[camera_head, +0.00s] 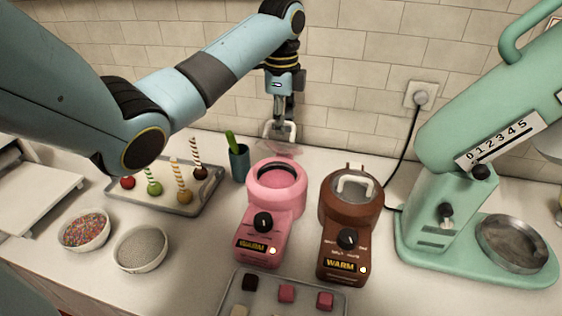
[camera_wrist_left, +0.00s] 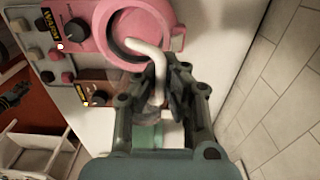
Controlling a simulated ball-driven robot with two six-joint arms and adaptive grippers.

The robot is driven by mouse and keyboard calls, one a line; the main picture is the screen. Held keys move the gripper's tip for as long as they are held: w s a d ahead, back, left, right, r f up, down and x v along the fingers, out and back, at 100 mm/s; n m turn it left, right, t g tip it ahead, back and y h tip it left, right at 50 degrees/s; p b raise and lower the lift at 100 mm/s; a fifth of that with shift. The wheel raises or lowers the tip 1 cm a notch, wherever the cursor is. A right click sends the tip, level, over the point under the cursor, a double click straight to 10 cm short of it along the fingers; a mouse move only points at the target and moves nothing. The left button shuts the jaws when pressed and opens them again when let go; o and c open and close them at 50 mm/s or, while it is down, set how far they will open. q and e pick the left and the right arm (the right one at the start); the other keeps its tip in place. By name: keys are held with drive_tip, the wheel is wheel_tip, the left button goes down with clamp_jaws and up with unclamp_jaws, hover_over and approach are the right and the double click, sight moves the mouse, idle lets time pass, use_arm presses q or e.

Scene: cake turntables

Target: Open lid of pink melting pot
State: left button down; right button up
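The pink melting pot (camera_head: 252,217) stands on the counter with its round mouth uncovered and pink contents showing. Its clear lid (camera_head: 284,150) with a white handle (camera_head: 279,130) is off the mouth, just behind the pot. My left gripper (camera_head: 283,115) is above the lid, its fingers closed around the handle. In the left wrist view, the fingers (camera_wrist_left: 172,86) grip the white handle (camera_wrist_left: 152,62) beside the pink rim (camera_wrist_left: 103,22); the lid is hard to make out there. A small dark shape at that view's left edge may be my right gripper (camera_wrist_left: 14,96).
A brown melting pot (camera_head: 336,237) with a lid stands close on the right. A green cup (camera_head: 240,164) and a tray of cake pops (camera_head: 205,200) are left. A mint mixer (camera_head: 430,225) stands right. A candy tray (camera_head: 232,288) is in front, the tiled wall behind.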

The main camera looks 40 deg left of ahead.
use_arm(q)
drive_tip(key=w+a+f+b, duration=0.1)
drive_tip(key=w+a+b, duration=0.3)
drive_tip(key=w+b, duration=0.3)
drive_tip(key=shift+w+a+f+b, duration=0.3)
drive_tip(key=shift+w+a+f, duration=0.1)
drive_tip(key=shift+w, duration=0.4)
idle(0.4)
drive_tip(key=c, duration=2)
unclamp_jaws()
drive_tip(key=o, duration=1.3)
drive_tip(key=shift+d, duration=0.1)
drive_tip(key=shift+r, duration=0.1)
